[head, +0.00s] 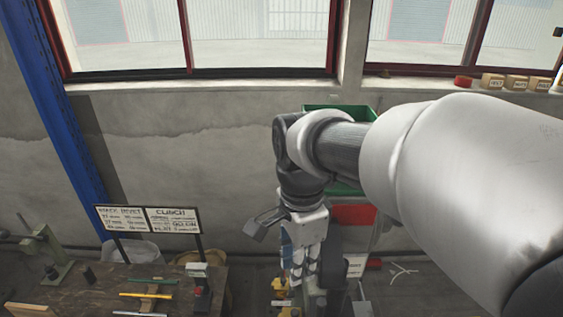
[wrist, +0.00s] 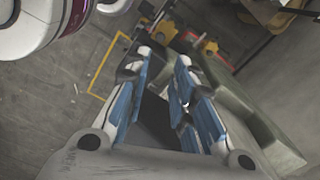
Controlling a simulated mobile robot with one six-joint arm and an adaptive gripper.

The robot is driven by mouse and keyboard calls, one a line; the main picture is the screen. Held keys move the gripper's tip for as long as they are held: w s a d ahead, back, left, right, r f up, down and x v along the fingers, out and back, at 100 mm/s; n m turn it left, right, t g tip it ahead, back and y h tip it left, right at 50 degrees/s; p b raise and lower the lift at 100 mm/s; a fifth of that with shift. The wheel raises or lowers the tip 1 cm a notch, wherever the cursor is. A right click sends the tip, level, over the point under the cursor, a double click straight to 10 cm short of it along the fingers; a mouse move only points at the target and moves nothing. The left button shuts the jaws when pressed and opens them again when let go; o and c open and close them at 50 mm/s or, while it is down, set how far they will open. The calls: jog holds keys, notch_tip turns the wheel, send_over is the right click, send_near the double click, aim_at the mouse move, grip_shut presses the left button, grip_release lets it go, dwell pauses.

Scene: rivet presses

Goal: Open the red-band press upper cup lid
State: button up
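My gripper (head: 305,285) points down beside the right end of the workbench in the head view. In the wrist view its blue-padded fingers (wrist: 164,60) stand apart with nothing between them. A grey-green machine body (wrist: 243,110) lies close beside the right finger in the wrist view; I cannot tell whether they touch. Small red and yellow parts (wrist: 209,46) show past the fingertips. I cannot make out a red band or an upper cup lid. In the head view my arm and gripper hide much of what stands there.
The wooden workbench (head: 65,285) at lower left holds a green press (head: 42,252), a small dark device with a red part (head: 199,285), and tools. A green bin (head: 340,110) and a red bin (head: 354,214) are behind my arm.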

aim_at(295, 311)
notch_tip(295, 311, down, 16)
jog(key=shift+f+b, duration=0.1)
jog(key=shift+b, duration=0.35)
jog(key=shift+c, duration=0.4)
grip_shut()
